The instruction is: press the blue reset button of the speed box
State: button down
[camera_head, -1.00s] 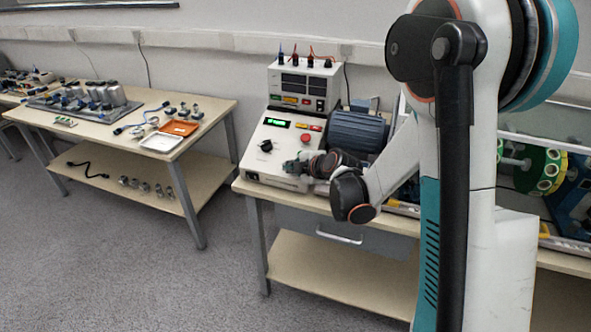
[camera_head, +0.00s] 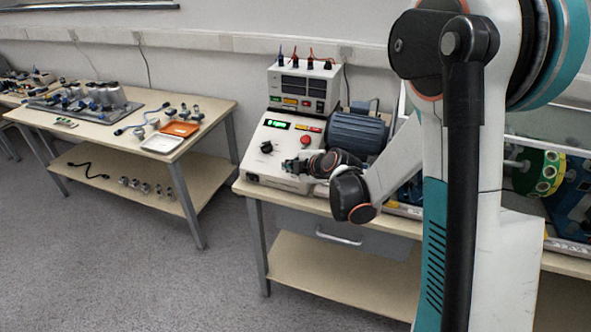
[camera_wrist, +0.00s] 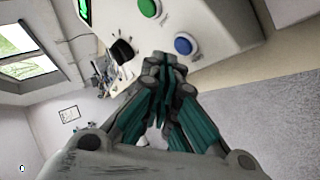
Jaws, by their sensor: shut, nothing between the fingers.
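The speed box (camera_head: 263,161) is a light sloped console with a lit green display, a black knob (camera_head: 266,147) and a red button, on the right-hand bench. In the wrist view the blue reset button (camera_wrist: 185,45) sits on the box's panel, near a green button (camera_wrist: 149,8) and the black knob (camera_wrist: 122,50). My gripper (camera_wrist: 165,62) is shut and empty. Its tips appear just beside the blue button in the picture, and I cannot tell whether they touch the panel. In the head view my gripper (camera_head: 289,166) is in front of the panel, and the blue button is hidden.
A supply unit (camera_head: 302,88) with several plugs stands behind the speed box. A blue motor (camera_head: 357,131) is close to the right of the box. A separate table (camera_head: 95,130) at left holds trays and parts. Grey floor lies open between the benches.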

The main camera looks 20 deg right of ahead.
jog(key=r+p, duration=0.1)
jog(key=s+a+r+p, duration=0.1)
jog(key=r, duration=0.1)
jog(key=r+p, duration=0.1)
jog(key=shift+s+a+r, duration=0.15)
jog(key=shift+s+r, duration=0.1)
jog(key=shift+s, duration=0.1)
dwell(0.3)
dwell(0.6)
jog(key=s+a+r+m+g+h, duration=0.1)
jog(key=s+r+m, duration=0.35)
jog(key=s, duration=0.35)
jog(key=s+r+m+g, duration=0.1)
jog(key=s+r+m, duration=0.35)
jog(key=s, duration=0.25)
jog(key=s+d+r+m+g+h, duration=0.1)
jog(key=s+d+m+g+h, duration=0.1)
jog(key=s+m, duration=0.7)
jog(key=shift+s+h, duration=0.3)
jog(key=shift+s, duration=3.9)
